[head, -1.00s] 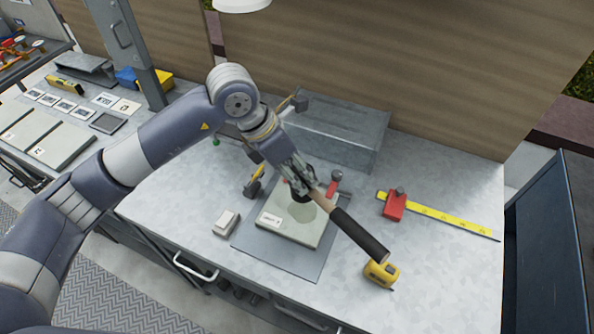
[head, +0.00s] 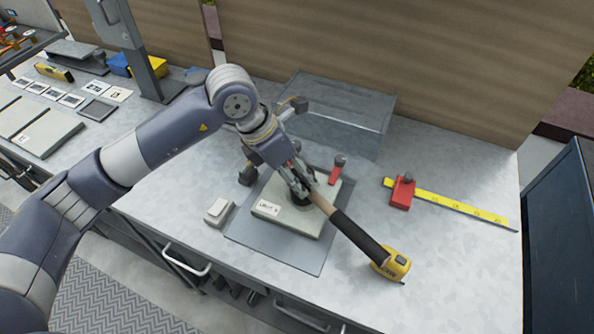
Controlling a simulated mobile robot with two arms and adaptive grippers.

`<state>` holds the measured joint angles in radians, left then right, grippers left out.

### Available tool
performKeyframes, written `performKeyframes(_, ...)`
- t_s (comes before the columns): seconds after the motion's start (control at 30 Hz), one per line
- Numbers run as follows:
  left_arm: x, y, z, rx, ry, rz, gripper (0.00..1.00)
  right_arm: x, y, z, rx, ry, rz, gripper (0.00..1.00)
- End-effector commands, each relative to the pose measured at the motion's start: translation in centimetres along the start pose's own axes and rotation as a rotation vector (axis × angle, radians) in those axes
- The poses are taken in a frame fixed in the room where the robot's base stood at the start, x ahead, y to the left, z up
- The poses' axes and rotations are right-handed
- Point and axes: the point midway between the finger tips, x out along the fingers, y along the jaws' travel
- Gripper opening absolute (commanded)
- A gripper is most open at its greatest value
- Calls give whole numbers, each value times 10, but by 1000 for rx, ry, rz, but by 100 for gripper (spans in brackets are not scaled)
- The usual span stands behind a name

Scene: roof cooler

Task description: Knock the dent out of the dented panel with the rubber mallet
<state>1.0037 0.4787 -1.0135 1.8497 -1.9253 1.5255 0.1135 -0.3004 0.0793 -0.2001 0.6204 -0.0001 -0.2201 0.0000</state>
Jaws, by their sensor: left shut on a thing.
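The dented panel (head: 285,221), a pale grey-green plate with a white label, lies flat on a grey mat (head: 305,256) in the middle of the bench. My left gripper (head: 304,186) is shut on the rubber mallet (head: 361,237), on its wooden handle close to the head. The mallet's black grip points down to the right, over the panel's right edge. The dark head is low over the panel's middle, mostly hidden by the gripper; I cannot tell whether it touches. The dent is hidden beneath it. My right gripper is out of view.
A yellow tape measure (head: 392,264) sits by the grip's end. A red tool (head: 402,192) lies on a yellow ruler (head: 455,205) at right. A metal box (head: 340,112) stands behind the panel, a small white block (head: 219,212) left of it. The bench's front right is clear.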

Motion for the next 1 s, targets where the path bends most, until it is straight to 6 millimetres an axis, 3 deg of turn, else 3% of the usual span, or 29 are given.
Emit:
performKeyframes(0.27,-6,0,3,0,-3,1,0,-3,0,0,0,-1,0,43)
performKeyframes(0.7,-56,-7,25,1,-4,1,0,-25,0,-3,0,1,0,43)
performKeyframes(1.0,-56,-8,25,0,-3,0,0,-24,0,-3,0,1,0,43)
